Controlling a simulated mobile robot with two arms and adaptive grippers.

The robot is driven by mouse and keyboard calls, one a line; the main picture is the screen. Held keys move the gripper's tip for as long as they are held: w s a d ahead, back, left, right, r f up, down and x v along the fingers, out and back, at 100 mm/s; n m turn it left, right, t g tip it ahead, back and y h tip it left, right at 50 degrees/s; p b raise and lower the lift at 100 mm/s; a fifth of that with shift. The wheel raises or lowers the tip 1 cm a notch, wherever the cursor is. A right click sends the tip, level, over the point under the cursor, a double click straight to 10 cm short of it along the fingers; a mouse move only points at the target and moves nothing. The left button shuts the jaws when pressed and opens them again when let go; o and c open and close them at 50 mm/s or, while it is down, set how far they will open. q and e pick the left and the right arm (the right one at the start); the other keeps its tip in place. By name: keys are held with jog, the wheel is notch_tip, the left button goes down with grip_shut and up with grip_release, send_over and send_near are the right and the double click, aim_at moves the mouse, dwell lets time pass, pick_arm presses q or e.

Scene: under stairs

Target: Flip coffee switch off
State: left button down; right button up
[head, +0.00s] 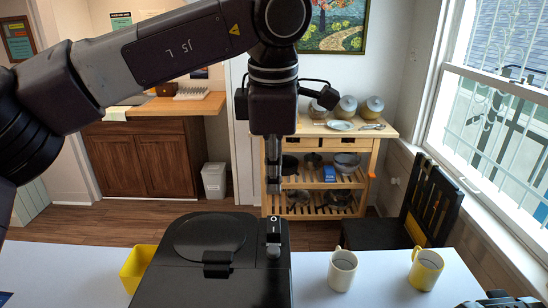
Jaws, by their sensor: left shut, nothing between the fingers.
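The black coffee machine (215,285) stands on the white table in front of me, seen from above. Its switch (273,228) is on the right part of its top, with small white marks; which way it is tipped is too small to tell. My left gripper (273,188) points down and is shut and empty. In the picture its fingertips are just above the switch, and a gap shows between them. Dark parts in the bottom right corner may be my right gripper (498,300); its fingers cannot be made out.
A yellow container (137,266) is left of the machine. A cream mug (342,270) and a yellow mug (426,269) stand to its right, with bare table between. A dark chair (425,205) is behind the table at right. A wooden shelf cart (365,150) stands at the back.

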aim_at(274, 220)
pick_arm(q)
jog(key=f+p, duration=0.1)
jog(key=f, duration=0.3)
jog(key=w+f+p, duration=0.1)
jog(key=f, duration=0.1)
jog(key=shift+f+p, duration=0.3)
jog(key=shift+p, duration=0.05)
jog(key=shift+w+f, duration=0.1)
jog(key=shift+f, duration=0.35)
pick_arm(e)
jog(key=r, duration=0.2)
jog(key=s+r, duration=0.1)
jog(key=shift+s+a, duration=0.1)
jog(key=shift+a, duration=0.3)
jog(key=shift+d, duration=0.2)
pick_arm(q)
jog(key=shift+w+d+f+b, duration=0.1)
jog(key=shift+w+f+b, duration=0.05)
jog(key=shift+f+b, duration=0.45)
jog(key=shift+r, duration=0.25)
pick_arm(e)
jog(key=shift+w+f, duration=0.2)
jog(key=shift+f, duration=0.5)
